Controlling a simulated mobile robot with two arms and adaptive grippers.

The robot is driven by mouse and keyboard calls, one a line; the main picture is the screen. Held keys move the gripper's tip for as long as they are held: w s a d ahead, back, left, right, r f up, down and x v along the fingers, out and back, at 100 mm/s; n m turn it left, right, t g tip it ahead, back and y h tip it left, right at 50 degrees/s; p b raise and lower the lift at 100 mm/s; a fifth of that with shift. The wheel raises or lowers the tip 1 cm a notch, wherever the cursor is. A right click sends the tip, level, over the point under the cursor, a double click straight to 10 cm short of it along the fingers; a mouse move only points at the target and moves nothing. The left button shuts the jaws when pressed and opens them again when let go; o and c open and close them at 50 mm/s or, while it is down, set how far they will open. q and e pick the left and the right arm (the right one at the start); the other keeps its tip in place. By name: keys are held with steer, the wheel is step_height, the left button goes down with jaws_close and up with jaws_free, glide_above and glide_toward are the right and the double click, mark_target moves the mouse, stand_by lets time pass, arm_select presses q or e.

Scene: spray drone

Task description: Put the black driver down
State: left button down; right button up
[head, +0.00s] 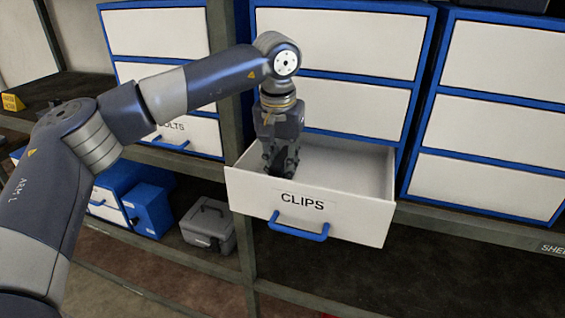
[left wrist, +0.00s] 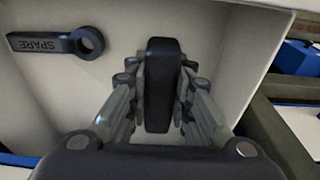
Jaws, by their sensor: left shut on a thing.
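The black driver (left wrist: 160,85) is a dark rounded bar between the fingers of my left gripper (left wrist: 160,95) in the left wrist view. The gripper is shut on it. In the head view my left gripper (head: 281,160) points down into the open drawer marked CLIPS (head: 340,212), near its left end. The drawer's front wall and the fingers hide most of the driver there. I cannot tell whether the driver touches the drawer floor. My right gripper is not in view.
A dark tool marked SPARE (left wrist: 58,43), with a ring end, lies in the drawer beside the driver. The drawer's right part looks empty in the head view. Shut white drawers with blue frames surround it. A grey case (head: 209,224) stands on the lower shelf.

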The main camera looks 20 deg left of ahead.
arm_select(q)
steer(key=shift+f, duration=0.25)
steer(key=c, duration=1.6)
jaws_free()
steer(key=shift+o, duration=0.8)
steer(key=shift+r, duration=0.6)
steer(key=r, duration=0.3)
steer(key=s+r+b, duration=0.1)
steer(key=r, duration=0.3)
steer(key=r+b, duration=0.1)
steer(key=r, duration=0.3)
steer(key=shift+s, duration=0.25)
